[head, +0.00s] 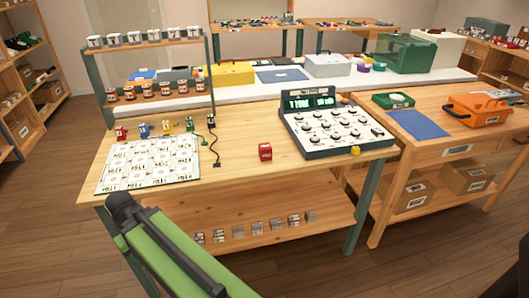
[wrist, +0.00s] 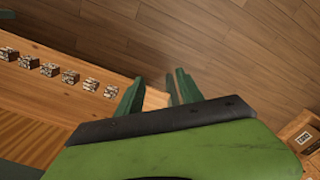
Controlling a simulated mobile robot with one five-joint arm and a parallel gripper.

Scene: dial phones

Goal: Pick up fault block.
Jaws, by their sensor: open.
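A small red block (head: 265,152) with a pale label stands on the front workbench, left of the button console (head: 330,122). Its lettering is too small to read, so I cannot confirm that it is the fault block. A small yellow block (head: 355,150) sits at the console's front right corner. My green arm crosses the bottom of the head view, in front of the bench. The wrist view shows my arm link, the floor and the bench's lower shelf (wrist: 20,72), with neither of these blocks.
A white printed board (head: 150,163) lies on the bench's left, with several small coloured items behind it. Several grey blocks (head: 237,230) line the lower shelf; they also show in the wrist view (wrist: 50,69). Bare wood surrounds the red block. A second bench stands right.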

